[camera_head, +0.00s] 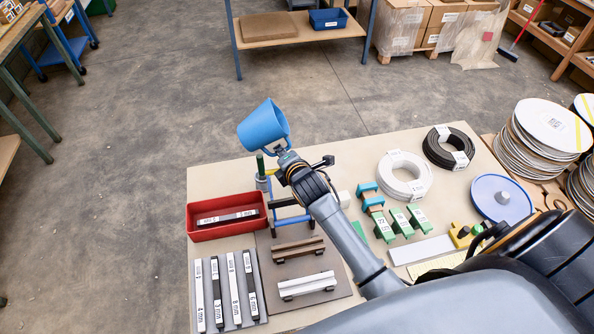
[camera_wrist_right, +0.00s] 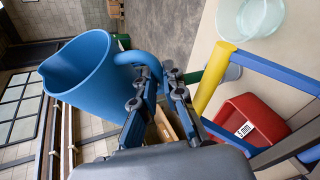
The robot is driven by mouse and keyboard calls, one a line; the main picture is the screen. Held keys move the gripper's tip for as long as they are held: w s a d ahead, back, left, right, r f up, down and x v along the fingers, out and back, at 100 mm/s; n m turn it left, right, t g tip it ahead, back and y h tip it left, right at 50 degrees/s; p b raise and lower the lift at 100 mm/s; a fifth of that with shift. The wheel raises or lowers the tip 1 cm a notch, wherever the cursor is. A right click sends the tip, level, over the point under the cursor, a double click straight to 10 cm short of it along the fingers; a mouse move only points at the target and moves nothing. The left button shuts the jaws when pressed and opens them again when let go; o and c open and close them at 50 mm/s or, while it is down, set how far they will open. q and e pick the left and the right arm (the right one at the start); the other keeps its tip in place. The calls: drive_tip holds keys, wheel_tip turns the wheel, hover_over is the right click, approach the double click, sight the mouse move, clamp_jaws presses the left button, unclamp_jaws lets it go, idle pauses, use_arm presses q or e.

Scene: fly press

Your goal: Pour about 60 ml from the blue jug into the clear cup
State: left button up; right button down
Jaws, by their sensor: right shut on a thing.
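The blue jug (camera_head: 264,127) is held up in the air near the table's far edge, leaning over to the left in the head view. My right gripper (camera_head: 284,154) is shut on its handle; the wrist view shows the fingers (camera_wrist_right: 155,82) around the handle of the jug (camera_wrist_right: 82,78). The clear cup (camera_wrist_right: 250,14) stands on the table at the top of the wrist view, apart from the jug and partly cut off by the frame. I cannot make out the cup in the head view. No liquid stream shows. My left gripper is not in view.
A red tray (camera_head: 228,232) with a labelled bar lies below the jug. Wire coils (camera_head: 404,178) and stacked discs (camera_head: 545,128) fill the right side.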

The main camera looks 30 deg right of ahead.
drive_tip(key=shift+w+a+r+m+b, duration=0.15)
drive_tip(key=shift+m+b, duration=0.15)
drive_tip(key=shift+b, duration=0.35)
drive_tip(key=shift+a+t+y, duration=0.15)
drive_tip(key=shift+t+y, duration=0.15)
drive_tip(key=shift+r+b, duration=0.1)
drive_tip(key=shift+b, duration=0.35)
idle(0.5)
drive_tip(key=shift+d+r+m+y, duration=0.1)
drive_tip(key=shift+d+m+y, duration=0.2)
drive_tip(key=shift+m, duration=0.1)
drive_tip(key=shift+a+t, duration=0.3)
idle(0.3)
drive_tip(key=shift+r, duration=0.1)
idle(0.6)
drive_tip(key=n+h+p, duration=0.1)
drive_tip(key=p, duration=0.1)
drive_tip(key=n+g+h+p, duration=0.1)
drive_tip(key=p, duration=0.1)
drive_tip(key=d+n+p, duration=0.1)
drive_tip(key=p, duration=0.1)
drive_tip(key=shift+s+d+n+g+h, duration=0.1)
drive_tip(key=shift+s+n+g+h, duration=0.1)
drive_tip(key=shift+n+g+h, duration=0.15)
